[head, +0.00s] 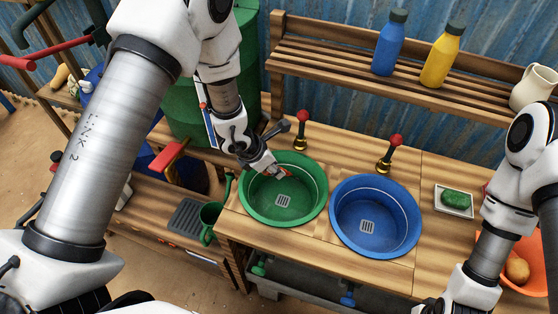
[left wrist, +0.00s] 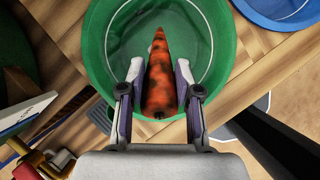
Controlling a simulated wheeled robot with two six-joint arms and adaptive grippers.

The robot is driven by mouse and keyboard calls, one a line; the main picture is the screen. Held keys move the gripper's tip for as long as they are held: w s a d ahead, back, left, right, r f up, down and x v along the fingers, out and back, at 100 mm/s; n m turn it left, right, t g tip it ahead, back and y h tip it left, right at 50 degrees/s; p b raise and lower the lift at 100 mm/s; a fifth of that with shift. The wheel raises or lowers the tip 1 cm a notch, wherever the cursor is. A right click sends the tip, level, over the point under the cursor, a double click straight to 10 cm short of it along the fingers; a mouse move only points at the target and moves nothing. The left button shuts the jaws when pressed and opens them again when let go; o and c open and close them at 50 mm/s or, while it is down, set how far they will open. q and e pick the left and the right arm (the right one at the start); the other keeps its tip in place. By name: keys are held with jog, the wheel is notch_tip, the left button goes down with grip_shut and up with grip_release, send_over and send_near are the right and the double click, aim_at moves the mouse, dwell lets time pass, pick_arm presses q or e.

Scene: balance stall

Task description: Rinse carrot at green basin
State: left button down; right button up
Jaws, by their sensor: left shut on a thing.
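The carrot (left wrist: 160,80) is orange with dark patches, seen in the left wrist view. My left gripper (left wrist: 160,75) is shut on it, one finger on each side, its narrow tip pointing away from the wrist. In the head view my left gripper (head: 280,170) reaches over the upper left part of the green basin (head: 307,205), and only a little orange shows at its fingers. The basin also fills the upper middle of the left wrist view (left wrist: 218,30). A grey drain shows on its floor. My right arm is at the right; its gripper is outside the picture.
A blue basin (head: 398,238) stands right of the green one. Red-knobbed levers (head: 303,118) (head: 395,141) rise behind the basins. A tray with a green sponge (head: 456,199) lies farther right. A green mug (head: 210,222) stands at left. Bottles (head: 390,45) stand on the back shelf.

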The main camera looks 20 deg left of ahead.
pick_arm(q)
jog(key=b+x, duration=0.1)
jog(key=x, duration=0.3)
jog(key=shift+f+b, duration=0.3)
jog(key=shift+f, duration=0.05)
jog(key=shift+s+a+f+b, duration=0.15)
jog(key=shift+f+b, duration=1.15)
jog(key=shift+f, duration=1.25)
jog(key=shift+s+a+f+b, duration=0.1)
jog(key=shift+f+b, duration=1.2)
jog(key=shift+f, duration=1.25)
pick_arm(e)
notch_tip(320, 180, down, 8)
jog(key=shift+w+d, duration=0.35)
jog(key=shift+w, duration=0.05)
pick_arm(q)
jog(key=shift+r, duration=0.1)
pick_arm(e)
jog(key=shift+r, duration=0.15)
pick_arm(q)
jog(key=shift+r+p, duration=4.15)
jog(key=shift+r, duration=3.8)
pick_arm(e)
notch_tip(320, 180, up, 8)
jog(key=shift+r, duration=0.1)
pick_arm(q)
jog(key=shift+r+p, duration=1)
jog(key=shift+r, duration=1)
pick_arm(e)
jog(key=shift+r, duration=1)
